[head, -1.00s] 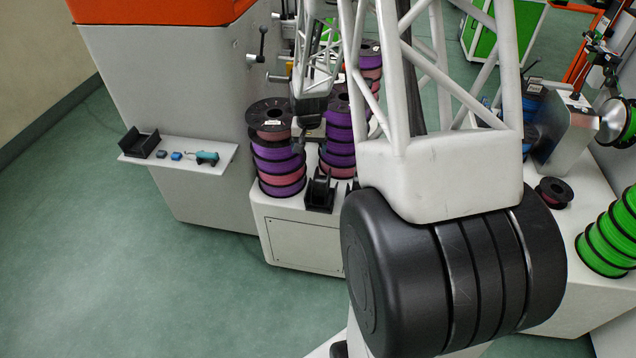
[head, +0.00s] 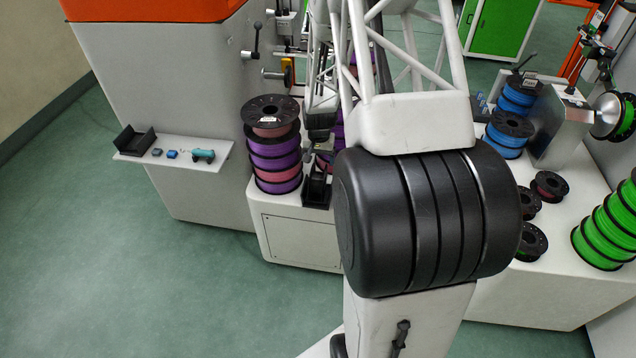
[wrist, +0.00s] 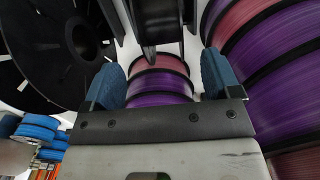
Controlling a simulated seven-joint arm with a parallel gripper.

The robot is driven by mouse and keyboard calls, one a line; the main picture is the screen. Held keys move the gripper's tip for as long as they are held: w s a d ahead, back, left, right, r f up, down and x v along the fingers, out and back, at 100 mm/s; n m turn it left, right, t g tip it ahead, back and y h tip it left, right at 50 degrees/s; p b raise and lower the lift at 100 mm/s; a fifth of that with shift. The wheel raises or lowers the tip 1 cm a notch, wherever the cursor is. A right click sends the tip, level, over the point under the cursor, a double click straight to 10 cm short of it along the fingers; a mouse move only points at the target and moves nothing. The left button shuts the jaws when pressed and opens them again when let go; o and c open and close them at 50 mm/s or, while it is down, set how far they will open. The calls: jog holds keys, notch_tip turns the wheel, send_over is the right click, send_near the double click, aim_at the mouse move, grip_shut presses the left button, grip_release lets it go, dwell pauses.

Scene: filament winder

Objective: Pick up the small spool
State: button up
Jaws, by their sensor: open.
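I cannot tell which is the small spool of the task. My gripper (wrist: 160,80) has two blue-padded fingers set wide apart in the wrist view. Beyond the gap stands a stack of pink and purple spools (wrist: 160,98); nothing is visibly held. In the head view my gripper (head: 318,128) is small and dark, just right of the left spool stack, above a black holder (head: 317,186).
A tall purple and pink spool stack (head: 273,160) stands close left of my gripper. Large purple spools (wrist: 275,65) crowd the right in the wrist view. Blue spools (head: 507,132) and green spools (head: 605,232) stand at right. A shelf (head: 170,162) holds small tools.

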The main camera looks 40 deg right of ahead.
aim_at(318, 175)
jog(key=shift+f, duration=1.15)
jog(key=shift+f, duration=0.1)
jog(key=shift+a+f, duration=0.15)
jog(key=shift+f, duration=2.35)
jog(key=shift+c, duration=0.3)
jog(key=c, duration=1)
jog(key=shift+r, duration=0.1)
jog(key=shift+r, duration=4.95)
